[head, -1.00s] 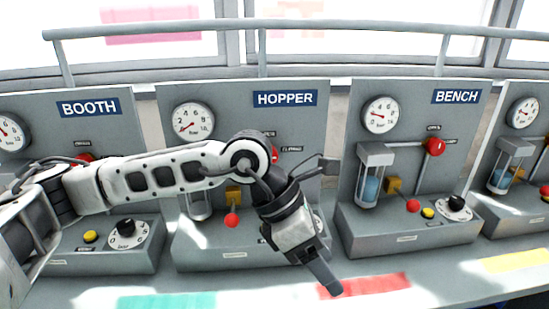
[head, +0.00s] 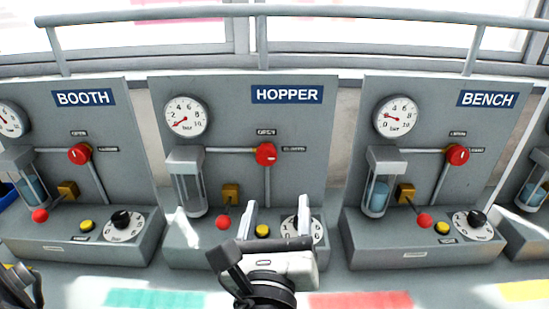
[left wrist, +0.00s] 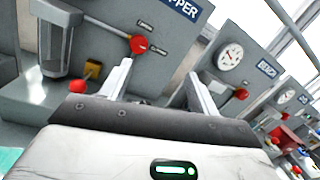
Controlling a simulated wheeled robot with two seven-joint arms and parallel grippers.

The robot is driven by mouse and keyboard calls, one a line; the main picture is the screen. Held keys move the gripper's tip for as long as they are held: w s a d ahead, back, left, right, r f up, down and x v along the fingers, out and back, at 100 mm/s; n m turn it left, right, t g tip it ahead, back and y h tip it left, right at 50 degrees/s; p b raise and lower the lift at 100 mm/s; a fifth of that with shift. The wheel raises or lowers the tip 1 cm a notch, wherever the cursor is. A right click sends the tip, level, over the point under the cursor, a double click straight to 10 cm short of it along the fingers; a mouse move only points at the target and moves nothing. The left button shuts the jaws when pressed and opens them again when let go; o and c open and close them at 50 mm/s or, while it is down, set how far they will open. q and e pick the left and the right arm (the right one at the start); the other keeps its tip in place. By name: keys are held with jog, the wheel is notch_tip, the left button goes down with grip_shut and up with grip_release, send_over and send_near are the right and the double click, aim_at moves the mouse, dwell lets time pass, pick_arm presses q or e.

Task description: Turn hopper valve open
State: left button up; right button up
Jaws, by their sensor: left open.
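The hopper valve is a round red knob (head: 265,154) on the grey HOPPER panel (head: 230,120). An OPEN label (head: 266,132) is above it and a CLOSED label (head: 293,149) to its right. Pipes run left and down from it. A pale mark on the knob seems to face right, but is too small to be sure. My left gripper (head: 276,208) is open and empty, below and in front of the knob, fingers towards the panel. In the left wrist view the knob (left wrist: 138,44) shows beyond the open fingers (left wrist: 158,68), apart from them.
The hopper gauge (head: 187,117) reads low and its sight glass (head: 187,190) looks empty. A red ball lever (head: 222,222), yellow button (head: 262,231) and dial (head: 312,230) sit close below. BOOTH (head: 120,115) and BENCH (head: 425,95) panels stand either side.

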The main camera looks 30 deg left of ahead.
aim_at(266, 158)
pick_arm(q)
jog(key=shift+n+g+y, duration=0.3)
jog(key=shift+g+y, duration=0.1)
jog(key=shift+g, duration=0.5)
jog(key=x, duration=0.5)
jog(key=a+f+p+x, duration=0.1)
jog(key=x, duration=0.4)
jog(key=s+a+p+x, duration=0.1)
jog(key=x, duration=0.4)
jog(key=shift+w+a+f, duration=0.1)
jog(key=shift+w+f, duration=0.1)
jog(key=shift+f, duration=0.1)
jog(key=c, duration=1)
